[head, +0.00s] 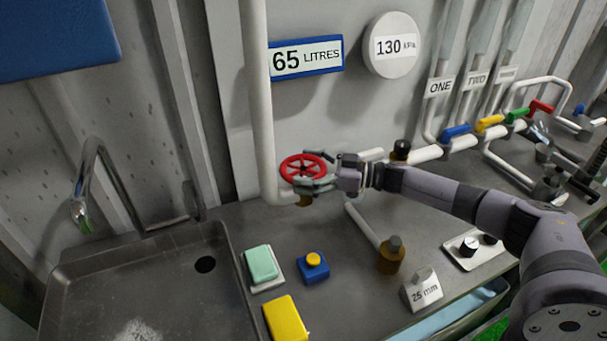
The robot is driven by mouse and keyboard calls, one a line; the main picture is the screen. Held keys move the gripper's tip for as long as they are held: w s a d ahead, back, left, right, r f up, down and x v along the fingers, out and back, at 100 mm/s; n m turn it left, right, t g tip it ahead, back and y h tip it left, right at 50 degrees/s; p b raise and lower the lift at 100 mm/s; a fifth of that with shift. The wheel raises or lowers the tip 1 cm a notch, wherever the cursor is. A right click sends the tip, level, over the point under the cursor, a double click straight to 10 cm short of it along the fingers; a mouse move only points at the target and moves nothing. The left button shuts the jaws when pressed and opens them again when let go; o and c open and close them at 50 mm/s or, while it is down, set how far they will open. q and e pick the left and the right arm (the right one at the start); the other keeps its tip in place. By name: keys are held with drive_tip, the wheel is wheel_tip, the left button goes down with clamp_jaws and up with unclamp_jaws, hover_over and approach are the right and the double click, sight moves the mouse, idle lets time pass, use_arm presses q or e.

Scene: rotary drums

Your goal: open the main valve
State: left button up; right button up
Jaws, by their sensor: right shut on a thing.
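The main valve appears to be the red handwheel (293,164) on the white pipe, low against the back wall in the head view. My right gripper (308,178) reaches in from the right and is shut on the wheel's right side. Its fingers cover part of the rim there. My left gripper does not show.
A sink (72,283) is at the left with a tap (88,180). On the counter are a green sponge (262,263), a blue box with a yellow button (312,266), a yellow block (286,318) and a brass fitting (390,258). Coloured valve handles (489,123) line the right.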

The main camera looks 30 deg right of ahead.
drive_tip(key=shift+n+g+y+b, duration=0.3)
drive_tip(key=shift+n+g, duration=0.1)
drive_tip(key=shift+g, duration=0.1)
drive_tip(key=shift+r, duration=0.1)
drive_tip(key=o, duration=0.8)
drive_tip(key=v, duration=0.7)
drive_tip(key=shift+d, duration=0.2)
drive_tip(key=shift+s, duration=0.1)
